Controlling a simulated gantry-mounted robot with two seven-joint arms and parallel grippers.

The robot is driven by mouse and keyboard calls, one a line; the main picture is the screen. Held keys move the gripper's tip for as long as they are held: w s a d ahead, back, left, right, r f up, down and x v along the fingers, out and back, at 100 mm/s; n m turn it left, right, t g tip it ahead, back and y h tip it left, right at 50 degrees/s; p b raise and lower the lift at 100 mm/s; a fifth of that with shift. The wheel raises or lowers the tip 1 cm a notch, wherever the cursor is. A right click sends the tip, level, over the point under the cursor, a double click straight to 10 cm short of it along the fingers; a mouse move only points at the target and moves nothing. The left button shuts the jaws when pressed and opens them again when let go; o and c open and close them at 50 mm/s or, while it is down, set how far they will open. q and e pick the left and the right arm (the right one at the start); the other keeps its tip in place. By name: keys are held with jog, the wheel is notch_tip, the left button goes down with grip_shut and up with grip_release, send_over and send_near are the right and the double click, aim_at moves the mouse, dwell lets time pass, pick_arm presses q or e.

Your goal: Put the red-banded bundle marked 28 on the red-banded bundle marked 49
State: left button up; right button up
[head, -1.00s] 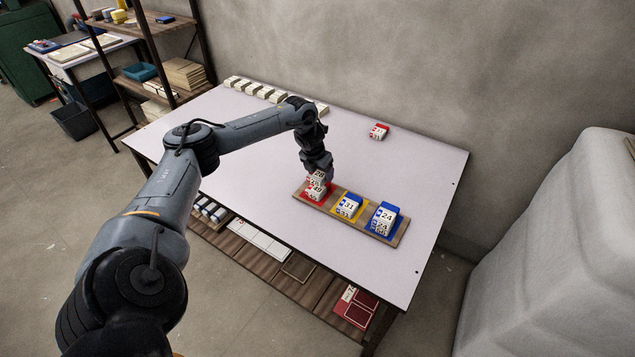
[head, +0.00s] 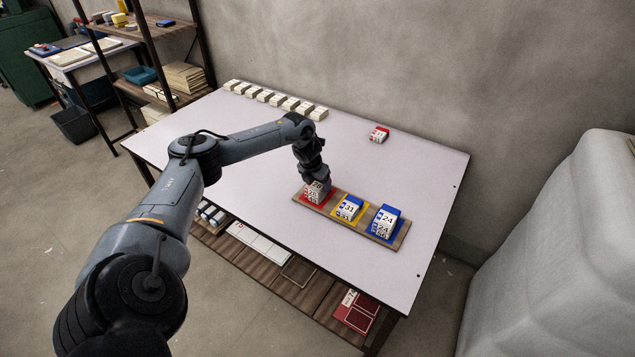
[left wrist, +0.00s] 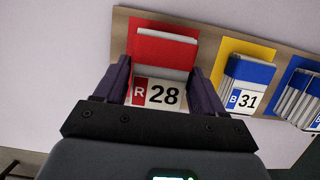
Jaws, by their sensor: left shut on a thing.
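The red-banded bundle marked 28 (left wrist: 158,93) is between the fingers of my left gripper (head: 316,182), which is shut on it; the gripper also shows in the left wrist view (left wrist: 160,85). In the head view the bundle sits at the top of the white stack (head: 314,196) over the red pad (head: 303,198) at the left end of the wooden board. The bundle marked 49 is not readable now; it is likely the lower part of that stack. I cannot tell whether the two touch. My right gripper is not in view.
On the wooden board (head: 405,237), a blue-banded bundle marked 31 (head: 348,208) stands on a yellow pad and a stack topped by 24 (head: 386,219) on a blue pad. A red-banded bundle (head: 379,134) lies near the back edge, with several white blocks (head: 275,98) back left.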

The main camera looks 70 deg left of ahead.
pick_arm(q)
jog(key=o, duration=1)
jog(key=shift+f, duration=0.1)
jog(key=shift+o, duration=0.2)
jog(key=shift+s+d+r, duration=0.1)
jog(key=shift+r, duration=0.6)
jog(key=p+v, duration=0.3)
jog(key=v, duration=0.8)
